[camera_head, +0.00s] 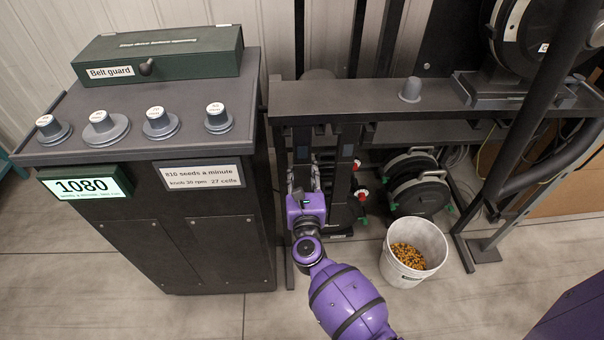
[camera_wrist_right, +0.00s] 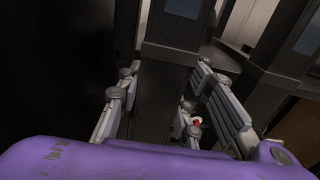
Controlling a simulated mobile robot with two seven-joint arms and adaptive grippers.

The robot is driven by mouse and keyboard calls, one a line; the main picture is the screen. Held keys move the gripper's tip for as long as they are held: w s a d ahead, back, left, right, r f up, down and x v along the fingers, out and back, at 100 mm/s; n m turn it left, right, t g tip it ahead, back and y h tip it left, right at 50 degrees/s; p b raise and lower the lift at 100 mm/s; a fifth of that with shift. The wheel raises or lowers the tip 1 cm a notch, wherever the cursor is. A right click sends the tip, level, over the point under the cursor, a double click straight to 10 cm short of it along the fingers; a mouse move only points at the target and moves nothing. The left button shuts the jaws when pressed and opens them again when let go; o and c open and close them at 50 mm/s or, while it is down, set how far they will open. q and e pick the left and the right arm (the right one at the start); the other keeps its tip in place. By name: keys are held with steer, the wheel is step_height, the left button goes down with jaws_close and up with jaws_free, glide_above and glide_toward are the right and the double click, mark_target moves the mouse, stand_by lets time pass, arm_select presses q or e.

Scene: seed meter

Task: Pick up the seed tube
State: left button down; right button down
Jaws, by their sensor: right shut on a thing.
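The seed tube (camera_head: 302,148) is a dark upright piece under the grey bench beam, at the left end of the stand. My right gripper (camera_head: 303,184), on its purple arm, is at its lower front and shut on it. In the right wrist view the grey fingers of the right gripper (camera_wrist_right: 165,78) stand on both sides of the dark tube (camera_wrist_right: 160,100). The fingers and wrist hide much of the tube's lower part. A similar dark tube (camera_head: 346,175) hangs just to the right. My left gripper is not in view.
A dark cabinet (camera_head: 210,245) with several knobs and a lit 1080 display (camera_head: 85,188) stands close on the left. A white bucket of seeds (camera_head: 423,241) stands on the floor at the right. The bench beam (camera_head: 350,98) is above the gripper.

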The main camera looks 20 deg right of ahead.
steer(key=shift+r, duration=0.6)
steer(key=shift+s+r+p, duration=0.2)
steer(key=shift+p, duration=0.15)
arm_select(q)
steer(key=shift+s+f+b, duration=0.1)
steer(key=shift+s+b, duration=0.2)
steer(key=shift+b, duration=0.2)
arm_select(e)
steer(key=v, duration=1.7)
steer(key=shift+s+a+r, duration=0.15)
steer(key=shift+s+r, duration=0.1)
steer(key=shift+s, duration=0.05)
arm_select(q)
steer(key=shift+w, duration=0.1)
